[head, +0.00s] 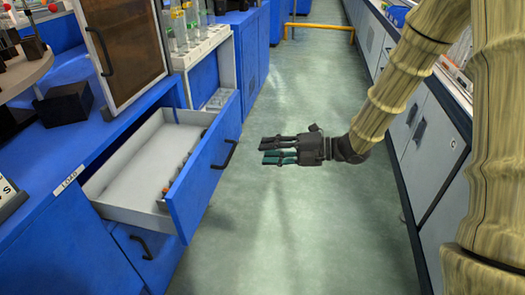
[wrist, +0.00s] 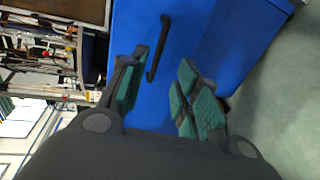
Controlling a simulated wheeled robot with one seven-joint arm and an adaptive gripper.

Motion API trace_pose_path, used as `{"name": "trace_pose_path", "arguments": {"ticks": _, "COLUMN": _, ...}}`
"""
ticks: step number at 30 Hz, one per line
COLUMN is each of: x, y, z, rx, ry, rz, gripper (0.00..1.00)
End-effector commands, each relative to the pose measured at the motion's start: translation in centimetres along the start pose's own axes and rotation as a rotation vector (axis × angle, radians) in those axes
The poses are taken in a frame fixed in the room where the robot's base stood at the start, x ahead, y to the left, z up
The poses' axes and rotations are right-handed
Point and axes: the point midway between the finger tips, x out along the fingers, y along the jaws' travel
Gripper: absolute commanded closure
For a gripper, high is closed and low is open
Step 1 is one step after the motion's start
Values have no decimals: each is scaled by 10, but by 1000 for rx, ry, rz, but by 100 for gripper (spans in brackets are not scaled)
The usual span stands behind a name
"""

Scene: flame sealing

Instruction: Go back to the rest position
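My gripper (head: 288,150) hangs over the aisle floor in the head view, to the right of the open drawer and apart from it. Its fingers point left toward the blue drawer front. In the wrist view the green-padded fingers of my gripper (wrist: 162,95) are spread, with nothing between them. The blue drawer front (wrist: 160,20) with its dark handle (wrist: 158,50) shows beyond the fingers. The drawer (head: 135,165) stands pulled out, with a white inside and several small items along its right side. Its dark handle (head: 225,155) faces the aisle.
Blue cabinets (head: 70,240) line the left, with a brown-panelled door (head: 130,50) and a tube rack (head: 200,45) above. Grey cabinets (head: 425,140) line the right. The green floor (head: 300,220) between them is clear. A yellow bar (head: 320,27) crosses the far aisle.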

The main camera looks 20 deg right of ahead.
Motion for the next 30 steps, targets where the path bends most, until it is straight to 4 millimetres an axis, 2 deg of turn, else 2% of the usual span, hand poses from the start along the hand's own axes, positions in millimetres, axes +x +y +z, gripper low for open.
{"name": "trace_pose_path", "arguments": {"ticks": 13, "x": -1, "y": 0, "z": 0, "rx": 1, "ry": 0, "rz": 0, "gripper": 68}}
{"name": "trace_pose_path", "arguments": {"ticks": 17, "x": 4, "y": -10, "z": 0, "rx": 53, "ry": -19, "rz": -14, "gripper": 68}}
{"name": "trace_pose_path", "arguments": {"ticks": 20, "x": 13, "y": -34, "z": -1, "rx": 179, "ry": -65, "rz": -48, "gripper": 68}}
{"name": "trace_pose_path", "arguments": {"ticks": 23, "x": 23, "y": -72, "z": -5, "rx": 372, "ry": -141, "rz": -97, "gripper": 68}}
{"name": "trace_pose_path", "arguments": {"ticks": 30, "x": 35, "y": -176, "z": -31, "rx": 876, "ry": -378, "rz": -219, "gripper": 68}}
